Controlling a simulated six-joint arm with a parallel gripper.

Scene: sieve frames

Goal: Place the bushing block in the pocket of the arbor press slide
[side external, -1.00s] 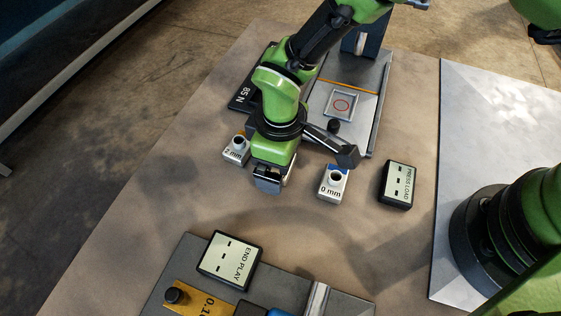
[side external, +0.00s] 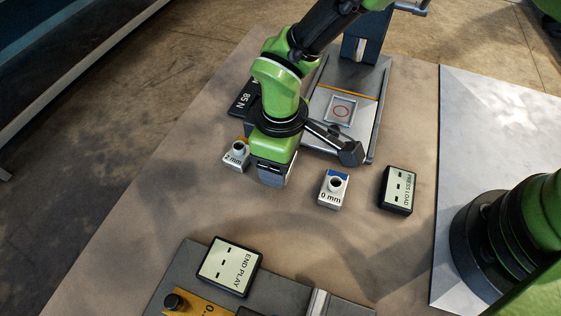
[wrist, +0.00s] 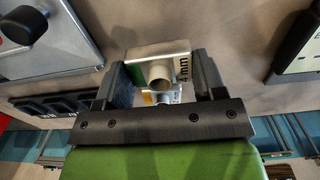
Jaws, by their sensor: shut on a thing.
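My gripper (side external: 272,182) hangs over the table between two standing blocks in the side view. In the wrist view my gripper (wrist: 163,85) is shut on a metal bushing block (wrist: 150,52) marked "4 mm", with a round bushing on its face. The side view hides the held block behind the gripper. The arbor press slide (side external: 368,140) lies behind and to the right of the gripper. Its square pocket (side external: 329,110), with a red circle inside, looks empty. The gripper and block are apart from the pocket.
A "2 mm" block (side external: 234,158) stands close left of my gripper, a "0 mm" block (side external: 331,190) to its right. The PRESS LOAD display (side external: 398,188) is further right; the END PLAY display (side external: 229,266) is in front. An "85 N" plate (side external: 243,96) lies beside the slide.

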